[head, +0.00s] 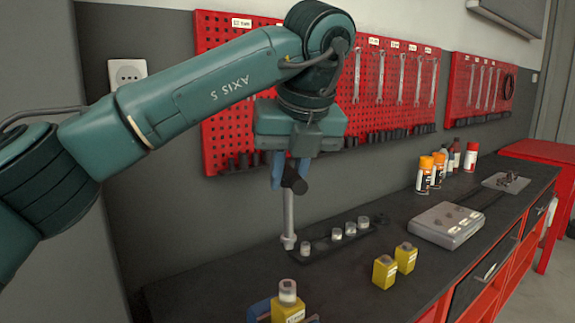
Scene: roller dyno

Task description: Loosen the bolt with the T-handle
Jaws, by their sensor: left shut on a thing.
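My left gripper (291,173) comes down from above with blue fingers. It is shut on the T-handle (289,215), whose dark crossbar sits at the fingers and whose pale shaft hangs almost upright. The shaft's wider lower end is beside the left end of a dark strip; I cannot tell whether it touches. A yellow block (287,313) with a grey bolt-like top (288,291) stands at the bottom edge, apart from the T-handle. Blue parts flank this block, cut off by the frame; I cannot tell what they belong to.
The dark strip (325,250) carries several grey sockets. Two yellow blocks (384,272) (405,257) stand on the dark bench (335,295). A grey box (447,225), spray cans (425,174) and bottles are further right. Red tool panels (230,150) hang behind.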

